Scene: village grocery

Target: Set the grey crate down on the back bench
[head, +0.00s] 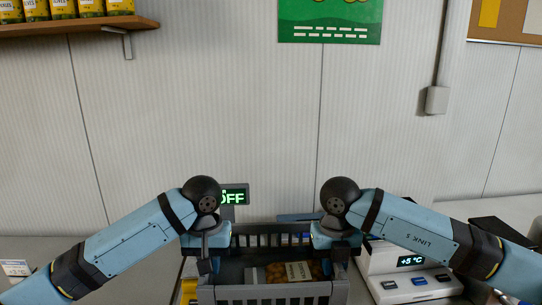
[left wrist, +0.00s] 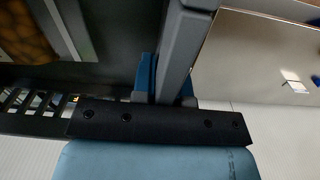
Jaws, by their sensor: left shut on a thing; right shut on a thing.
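The grey crate (head: 265,293) is in the lower middle of the head view, between my two arms. It has slatted walls and holds a bag of orange goods with a paper label (head: 299,271). My left gripper (head: 206,262) is shut on the crate's left side wall. My right gripper (head: 340,262) is shut on its right side wall. In the left wrist view, the left gripper (left wrist: 168,88) has its fingers on either side of the crate's grey rim (left wrist: 190,40). The crate's underside is hidden, so I cannot tell whether it touches a surface.
A pale bench (head: 35,248) runs along the wall. A display reading OFF (head: 233,196) stands behind the crate. A shelf with yellow tins (head: 70,25) hangs at upper left.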

